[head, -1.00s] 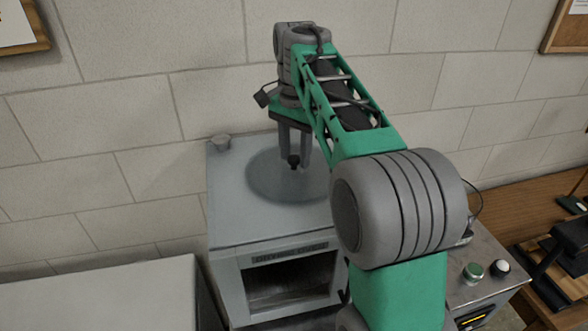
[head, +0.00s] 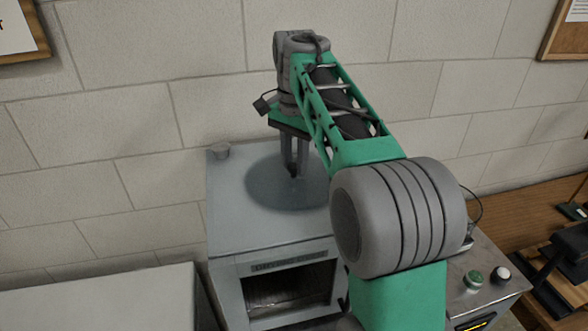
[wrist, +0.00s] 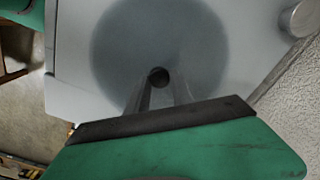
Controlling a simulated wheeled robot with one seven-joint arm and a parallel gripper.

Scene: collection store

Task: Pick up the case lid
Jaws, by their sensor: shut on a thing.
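The case lid (head: 262,188) is a round, flat, see-through grey disc with a small dark knob at its centre. It appears to lie flat on top of a grey cabinet (head: 225,225). My gripper (head: 293,173) points straight down over the disc's middle, its fingers shut on the dark knob. In the wrist view the disc (wrist: 115,45) spreads beyond the fingertips, and the knob (wrist: 159,76) sits between them. My arm hides the right edge of the disc in the head view.
The cabinet has a labelled front with a dark opening (head: 290,288). A small grey cylinder (head: 219,151) stands at its back left corner, and a block wall rises behind. A control box with a green button (head: 474,279) is at right; a pale surface (head: 100,300) is at left.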

